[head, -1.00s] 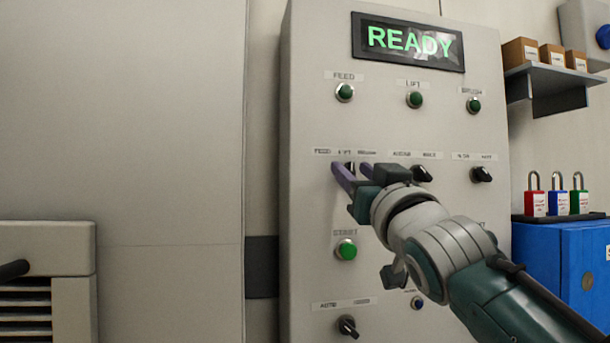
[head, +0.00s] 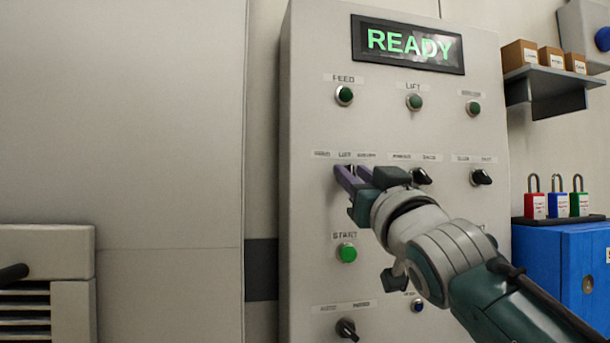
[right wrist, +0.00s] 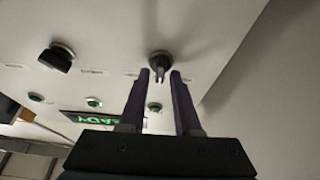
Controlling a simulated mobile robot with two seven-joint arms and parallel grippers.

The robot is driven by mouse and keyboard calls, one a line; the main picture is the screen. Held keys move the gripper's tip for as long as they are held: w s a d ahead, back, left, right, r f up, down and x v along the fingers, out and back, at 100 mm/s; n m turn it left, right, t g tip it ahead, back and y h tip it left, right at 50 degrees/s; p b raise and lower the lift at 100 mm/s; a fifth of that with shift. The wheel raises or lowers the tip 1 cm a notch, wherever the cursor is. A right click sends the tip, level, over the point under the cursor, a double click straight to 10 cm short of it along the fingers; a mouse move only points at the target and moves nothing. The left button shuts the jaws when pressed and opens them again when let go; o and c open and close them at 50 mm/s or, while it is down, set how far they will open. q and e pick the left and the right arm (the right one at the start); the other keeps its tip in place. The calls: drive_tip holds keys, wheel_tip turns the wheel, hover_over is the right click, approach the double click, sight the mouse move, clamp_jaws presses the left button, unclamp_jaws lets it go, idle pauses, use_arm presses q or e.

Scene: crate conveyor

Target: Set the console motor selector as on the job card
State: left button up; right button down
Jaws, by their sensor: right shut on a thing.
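The motor selector (right wrist: 160,58) is a dark knob on the grey console (head: 300,215), the leftmost in the row of selectors. Labels above it in the head view seem to read FEED, LIFT and BRUSH, but they are blurred. My right gripper (head: 352,170) has its purple fingers on either side of this knob and is shut on it. In the right wrist view the fingertips (right wrist: 161,76) flank the knob's narrow handle. The fingers partly hide the knob in the head view, so its exact setting is hard to tell. My left gripper and the job card are not in view.
Two more selectors (head: 421,176) (head: 481,177) sit to the right in the same row. A lit READY display (head: 408,42) is above, and a green START button (head: 347,253) and another selector (head: 347,328) are below. Padlocks (head: 560,203) stand on a blue cabinet (head: 560,265) at the right.

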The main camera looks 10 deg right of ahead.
drive_tip(key=shift+r+n, duration=0.1)
drive_tip(key=shift+n, duration=0.2)
drive_tip(key=n+y+p, duration=0.1)
drive_tip(key=n+p, duration=0.1)
drive_tip(key=n, duration=0.1)
drive_tip(key=n+y+p, duration=0.2)
drive_tip(key=shift+r+n+g, duration=0.15)
drive_tip(key=shift+n+g, duration=0.15)
drive_tip(key=shift+n, duration=0.1)
drive_tip(key=n+y+p, duration=0.1)
drive_tip(key=n, duration=0.1)
drive_tip(key=n+g+y+p, duration=0.1)
drive_tip(key=n, duration=0.2)
drive_tip(key=shift+p, duration=0.4)
drive_tip(key=shift+n+g+y+p, duration=0.5)
drive_tip(key=shift+n, duration=0.6)
drive_tip(key=shift+f, duration=0.2)
drive_tip(key=c, duration=0.9)
unclamp_jaws()
